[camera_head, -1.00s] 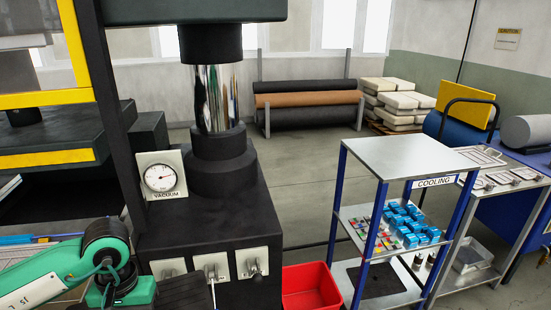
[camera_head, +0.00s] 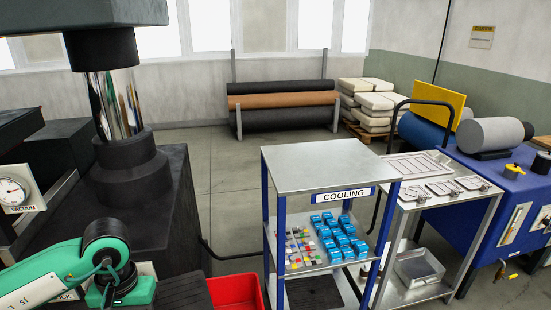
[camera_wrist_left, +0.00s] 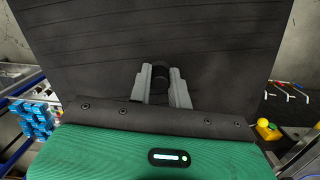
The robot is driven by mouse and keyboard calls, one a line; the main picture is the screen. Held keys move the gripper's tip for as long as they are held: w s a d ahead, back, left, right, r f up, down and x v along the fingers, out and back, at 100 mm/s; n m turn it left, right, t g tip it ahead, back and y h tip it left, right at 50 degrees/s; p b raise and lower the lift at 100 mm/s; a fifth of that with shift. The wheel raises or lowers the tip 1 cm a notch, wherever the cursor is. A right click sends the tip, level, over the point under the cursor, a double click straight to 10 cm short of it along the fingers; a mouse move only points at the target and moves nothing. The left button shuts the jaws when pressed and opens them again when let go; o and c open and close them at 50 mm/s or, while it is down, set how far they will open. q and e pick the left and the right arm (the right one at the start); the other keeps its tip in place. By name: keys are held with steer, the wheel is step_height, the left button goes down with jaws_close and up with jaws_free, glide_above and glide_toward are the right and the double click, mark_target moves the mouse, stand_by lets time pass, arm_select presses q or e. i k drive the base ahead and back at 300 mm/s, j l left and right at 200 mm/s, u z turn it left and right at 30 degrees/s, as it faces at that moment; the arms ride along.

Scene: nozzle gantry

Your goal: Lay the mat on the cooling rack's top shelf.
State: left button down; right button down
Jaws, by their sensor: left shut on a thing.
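The cooling rack (camera_head: 264,205) stands right of centre in the head view, with blue posts and a "COOLING" label. Its grey top shelf (camera_head: 318,165) is bare. My left gripper (camera_wrist_left: 160,74) is shut in the left wrist view. It holds the mat (camera_wrist_left: 215,50), a dark, faintly ribbed sheet that spreads wide behind the fingers. In the head view the dark mat (camera_head: 184,292) shows partly at the bottom edge, beside my left arm and left of the rack. The left fingers are hidden there. My right gripper is not in view.
Blue blocks (camera_head: 338,238) and small coloured pieces (camera_head: 298,247) fill the rack's middle shelf. A red bin (camera_head: 236,291) stands at the rack's left foot. A black press (camera_head: 170,225) stands at left. A metal cart (camera_head: 455,215) with flat trays adjoins the rack on the right.

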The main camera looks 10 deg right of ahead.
mark_target(319, 161)
steer(key=i+l, duration=0.1)
steer(key=l, duration=0.9)
steer(key=i+l, duration=0.15)
steer(key=l, duration=0.9)
steer(key=i, duration=0.05)
